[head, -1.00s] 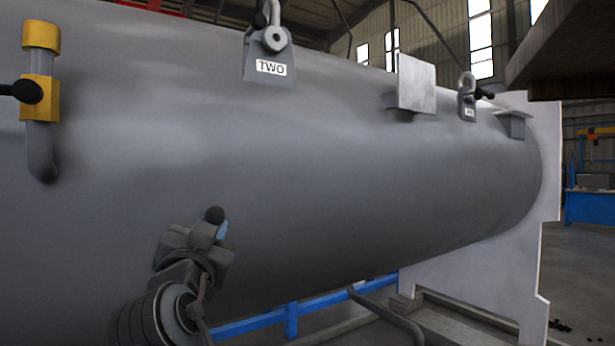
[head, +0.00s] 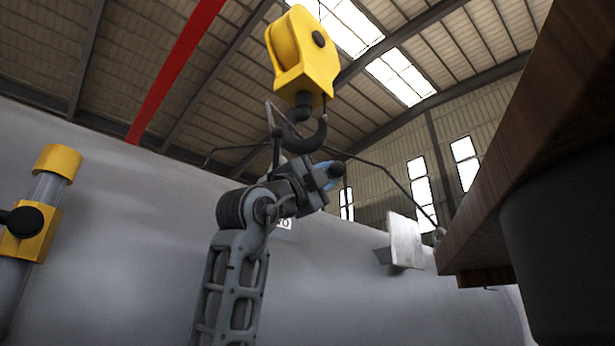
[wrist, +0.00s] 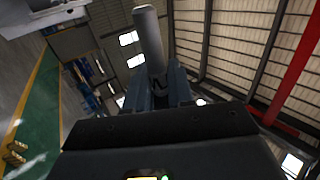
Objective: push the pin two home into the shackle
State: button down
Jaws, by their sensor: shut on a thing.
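My gripper (head: 328,176), with blue fingers, is raised in the head view in front of the upper shell. In the wrist view my gripper (wrist: 155,90) is shut on a grey cylindrical pin (wrist: 148,38), which sticks out beyond the fingers. In the head view a dark round end (head: 337,169) shows at the fingertips. The lug's TWO label (head: 284,224) is partly visible behind my arm. The shackle on that lug is hidden or too unclear behind my wrist, so I cannot tell how far the pin is from its holes.
A yellow crane block (head: 305,62) with a dark hook (head: 308,135) hangs just above my wrist, with dark sling lines around it. A square plate (head: 405,241) stands on the shell (head: 380,300). A yellow-banded post (head: 40,210) is at left. A brown overhang (head: 540,130) fills the right.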

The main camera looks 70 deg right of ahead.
jog(key=shift+s+r+m+g, duration=0.15)
jog(key=shift+r+m+g, duration=0.15)
jog(key=shift+r+g, duration=0.15)
jog(key=shift+a+f+b, duration=0.1)
jog(key=shift+f+b, duration=0.1)
jog(key=shift+b, duration=0.15)
jog(key=shift+w+r, duration=0.15)
jog(key=shift+w, duration=0.1)
jog(key=shift+w+d, duration=0.8)
jog(key=shift+w, duration=0.35)
jog(key=shift+w+d, duration=0.75)
jog(key=shift+w, duration=0.35)
jog(key=shift+b, duration=0.4)
jog(key=shift+w+d+r, duration=0.1)
jog(key=shift+w+d, duration=0.4)
jog(key=shift+w, duration=0.4)
dwell(0.4)
jog(key=shift+s+a, duration=0.15)
jog(key=shift+s, duration=0.25)
